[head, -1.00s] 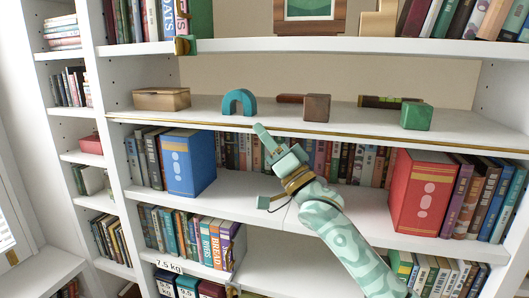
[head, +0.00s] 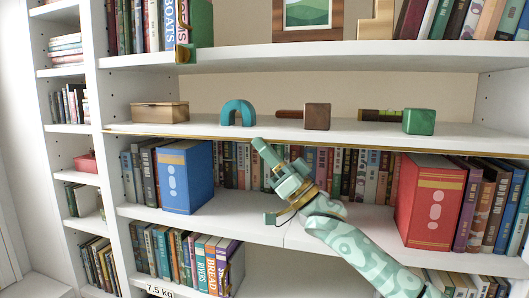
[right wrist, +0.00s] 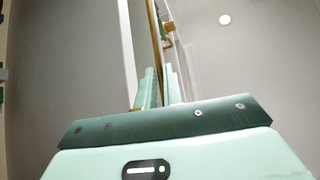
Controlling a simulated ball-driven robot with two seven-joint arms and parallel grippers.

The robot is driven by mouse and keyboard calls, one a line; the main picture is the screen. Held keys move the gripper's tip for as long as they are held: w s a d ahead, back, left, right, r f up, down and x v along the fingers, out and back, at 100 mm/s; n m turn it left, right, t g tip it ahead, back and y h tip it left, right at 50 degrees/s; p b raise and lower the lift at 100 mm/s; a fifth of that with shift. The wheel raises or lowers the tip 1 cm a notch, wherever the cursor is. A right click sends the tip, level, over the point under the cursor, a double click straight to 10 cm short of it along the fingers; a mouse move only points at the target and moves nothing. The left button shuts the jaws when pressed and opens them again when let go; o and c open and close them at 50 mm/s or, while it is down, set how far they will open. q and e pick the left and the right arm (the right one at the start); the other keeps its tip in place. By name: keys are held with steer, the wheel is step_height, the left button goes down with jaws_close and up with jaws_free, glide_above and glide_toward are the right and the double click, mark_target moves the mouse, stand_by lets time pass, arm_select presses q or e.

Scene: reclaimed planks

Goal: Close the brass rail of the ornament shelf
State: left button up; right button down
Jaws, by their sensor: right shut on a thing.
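The ornament shelf (head: 200,128) runs across the middle of the head view. A thin brass rail (head: 400,150) runs along its front edge. Behind it stand a brown box (head: 160,111), a teal arch (head: 238,113), a brown block (head: 317,116) and a green block (head: 419,121). My right gripper (head: 257,143) is at the shelf's front edge, left of centre, shut on the brass rail. In the right wrist view the rail (right wrist: 155,40) runs up from between the two close fingers (right wrist: 160,92). The finger contact is small and partly hidden. My left gripper is not in view.
Below are a blue box file (head: 186,177), a red box file (head: 430,202) and rows of books. A framed picture (head: 308,15) and books stand on the upper shelf (head: 340,53). Open space lies in front of the shelves.

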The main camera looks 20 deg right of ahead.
steer(key=c, duration=1.8)
jaws_free()
steer(key=b+v, duration=0.3)
steer(key=v, duration=1.3)
steer(key=shift+f+b, duration=0.25)
steer(key=shift+b, duration=0.05)
steer(key=shift+d, duration=0.1)
